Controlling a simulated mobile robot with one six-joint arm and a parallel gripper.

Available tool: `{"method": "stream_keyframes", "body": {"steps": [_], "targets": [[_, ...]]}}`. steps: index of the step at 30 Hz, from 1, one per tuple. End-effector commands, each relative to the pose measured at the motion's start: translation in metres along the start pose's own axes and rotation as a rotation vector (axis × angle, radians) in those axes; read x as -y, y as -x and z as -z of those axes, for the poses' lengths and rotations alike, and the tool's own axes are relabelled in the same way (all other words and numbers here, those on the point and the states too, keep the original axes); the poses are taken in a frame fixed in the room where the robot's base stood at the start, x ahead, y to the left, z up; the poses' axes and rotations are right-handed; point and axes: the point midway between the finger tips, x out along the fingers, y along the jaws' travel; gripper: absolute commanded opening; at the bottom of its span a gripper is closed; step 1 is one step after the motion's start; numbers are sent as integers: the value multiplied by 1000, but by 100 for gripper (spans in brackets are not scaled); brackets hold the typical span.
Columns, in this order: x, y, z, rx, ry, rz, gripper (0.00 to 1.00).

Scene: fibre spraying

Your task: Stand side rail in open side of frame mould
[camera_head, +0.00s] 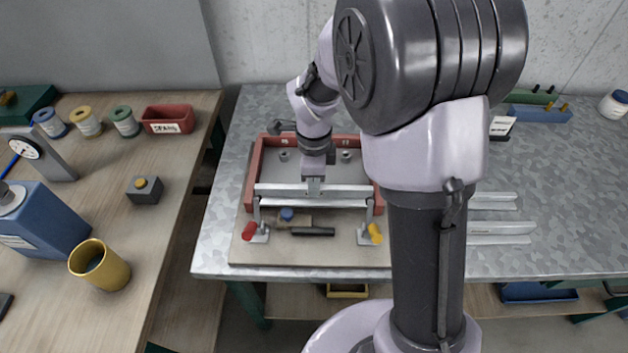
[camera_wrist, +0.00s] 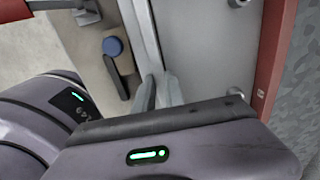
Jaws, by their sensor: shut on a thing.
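The frame mould (camera_head: 256,160) is a red three-sided frame around a grey plate, with its open side facing the front. It also shows in the wrist view (camera_wrist: 272,55). My gripper (camera_head: 314,186) is shut on a silver side rail (camera_head: 280,188), near the rail's middle. The rail lies lengthwise across the open side, between the red frame ends. In the wrist view my gripper's fingers (camera_wrist: 160,92) close on the rail (camera_wrist: 143,35). I cannot tell whether the rail's underside touches the base.
Clamps with a red handle (camera_head: 249,231) and a yellow handle (camera_head: 375,233) stand at the board's front. A blue-knobbed block (camera_head: 287,215) and a black bar (camera_head: 312,232) lie between them. More silver rails (camera_head: 500,229) lie at right. My arm hides part of the table.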

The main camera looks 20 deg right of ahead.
Motion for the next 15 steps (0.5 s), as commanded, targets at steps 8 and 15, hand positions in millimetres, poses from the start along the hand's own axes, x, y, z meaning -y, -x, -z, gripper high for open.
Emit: {"method": "stream_keyframes", "body": {"steps": [8, 15], "targets": [[0, -24, 0, 0, 0, 1, 0], [0, -22, 0, 0, 0, 1, 0]]}}
